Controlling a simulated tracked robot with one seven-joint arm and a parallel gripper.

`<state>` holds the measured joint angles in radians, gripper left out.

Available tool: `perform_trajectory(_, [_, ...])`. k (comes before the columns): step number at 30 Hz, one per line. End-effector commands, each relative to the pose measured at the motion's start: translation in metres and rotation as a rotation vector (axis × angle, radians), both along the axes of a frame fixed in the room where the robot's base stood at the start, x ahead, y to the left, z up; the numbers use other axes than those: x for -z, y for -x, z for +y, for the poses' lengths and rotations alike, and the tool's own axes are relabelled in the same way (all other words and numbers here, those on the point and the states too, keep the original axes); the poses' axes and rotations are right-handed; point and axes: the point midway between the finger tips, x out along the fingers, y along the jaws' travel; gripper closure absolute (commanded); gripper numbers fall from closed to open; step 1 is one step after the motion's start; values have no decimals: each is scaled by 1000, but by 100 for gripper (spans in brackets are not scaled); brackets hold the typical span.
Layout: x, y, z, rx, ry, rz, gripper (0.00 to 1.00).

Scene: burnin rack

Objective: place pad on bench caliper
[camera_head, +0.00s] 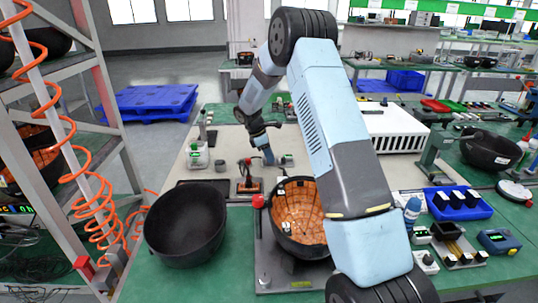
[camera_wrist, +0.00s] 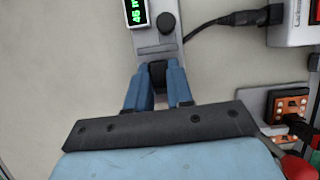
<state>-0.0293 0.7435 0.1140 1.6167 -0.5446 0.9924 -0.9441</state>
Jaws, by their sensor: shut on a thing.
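My gripper (camera_wrist: 158,92) has two blue fingers shut on a small dark pad (camera_wrist: 158,74). In the head view my gripper (camera_head: 268,157) is low over the pale mat on the bench. In the wrist view the grey bench caliper (camera_wrist: 157,35), with a green-lit display and a dark slot, lies straight ahead of the fingertips. The pad overlaps the near end of the caliper in this view; I cannot tell whether they touch. Part of the pad is hidden between the fingers.
A black bowl (camera_head: 186,222) and a bowl with an orange lining (camera_head: 298,212) stand in front. A dark cable (camera_wrist: 228,20) runs right of the caliper. An orange-and-black device (camera_wrist: 290,108) is at right. The mat (camera_head: 228,142) is partly clear left of the gripper.

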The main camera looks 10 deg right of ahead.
Motion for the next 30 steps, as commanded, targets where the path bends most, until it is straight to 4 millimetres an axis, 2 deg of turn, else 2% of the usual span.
perform_trajectory(9, [6, 0, 1, -1, 0, 0, 100])
perform_trajectory(10, [6, 0, 1, -1, 0, 0, 77])
perform_trajectory(18, [6, 0, 1, -1, 0, -1, 53])
perform_trajectory(30, [2, 0, 1, -1, 0, -1, 53])
